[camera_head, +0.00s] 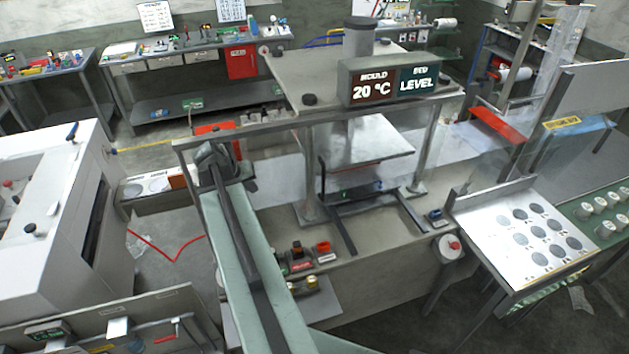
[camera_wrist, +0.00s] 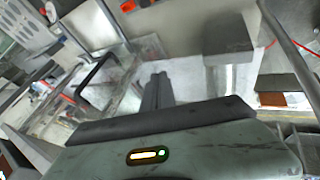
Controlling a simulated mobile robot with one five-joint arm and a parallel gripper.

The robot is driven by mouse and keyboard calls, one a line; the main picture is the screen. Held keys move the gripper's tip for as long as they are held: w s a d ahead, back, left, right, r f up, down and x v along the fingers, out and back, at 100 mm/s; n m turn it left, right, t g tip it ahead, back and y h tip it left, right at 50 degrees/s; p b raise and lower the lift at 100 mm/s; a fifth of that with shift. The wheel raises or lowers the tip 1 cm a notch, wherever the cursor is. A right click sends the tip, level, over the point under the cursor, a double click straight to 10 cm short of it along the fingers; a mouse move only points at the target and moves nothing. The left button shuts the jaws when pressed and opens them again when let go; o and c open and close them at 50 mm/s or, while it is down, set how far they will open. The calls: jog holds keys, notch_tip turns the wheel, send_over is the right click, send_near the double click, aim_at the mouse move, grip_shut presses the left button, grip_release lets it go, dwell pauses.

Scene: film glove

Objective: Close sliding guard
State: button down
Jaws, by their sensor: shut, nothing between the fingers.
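The press (camera_head: 365,140) stands at the centre of the head view under a sign reading "MOULD 20 °C" and "BED LEVEL". A grey metal rail (camera_head: 270,127) runs in front of its top plate; I cannot tell for sure whether it belongs to the sliding guard. Clear panelling shows faintly, so the guard's outline is hard to make out. A black bent bar (camera_wrist: 97,70), possibly a handle, shows left of my gripper in the wrist view. My gripper (camera_wrist: 157,90) is shut and empty. In the head view its end (camera_head: 213,158) is left of the press, close to the rail's left end.
A white machine (camera_head: 50,215) stands at the left. A sloped panel with dark discs (camera_head: 525,235) and a red button (camera_head: 453,245) are at the right. Small red and black parts (camera_head: 300,255) lie on the bench's front edge. A red cable (camera_head: 170,250) lies on the floor.

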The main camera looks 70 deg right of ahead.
jog(key=s+d+r+m+g, duration=0.2)
jog(key=s+d, duration=0.6)
jog(key=s, duration=0.2)
jog(key=s+d+f+b, duration=0.6)
jog(key=d+f+b, duration=0.1)
jog(key=f+b, duration=0.1)
jog(key=shift+d+f+t+h, duration=0.25)
jog(key=shift+d+t+h, duration=0.05)
jog(key=shift+h, duration=0.1)
